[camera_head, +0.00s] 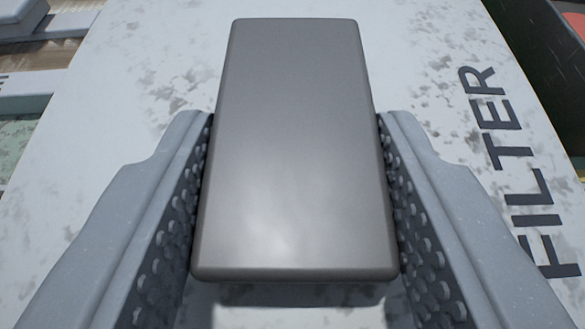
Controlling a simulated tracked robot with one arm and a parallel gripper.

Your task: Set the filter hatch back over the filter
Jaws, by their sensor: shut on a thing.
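The filter hatch (440,190) is a pale, worn white panel with grey scuffs and the dark word FILTER running up its right side. It fills most of the view. A smooth grey block, the hatch's handle (295,150), stands out from the panel in the middle. My gripper (295,118) is shut on this handle, with one dotted finger pad against each long side. The filter is not in view. I cannot tell whether the panel is lifted or resting on something.
A grey object (22,17) lies on a brown wooden-looking surface (62,52) at the upper left. A pale green patch (14,145) shows at the left edge. A dark edge (535,62) and a bit of red (568,18) show at the upper right.

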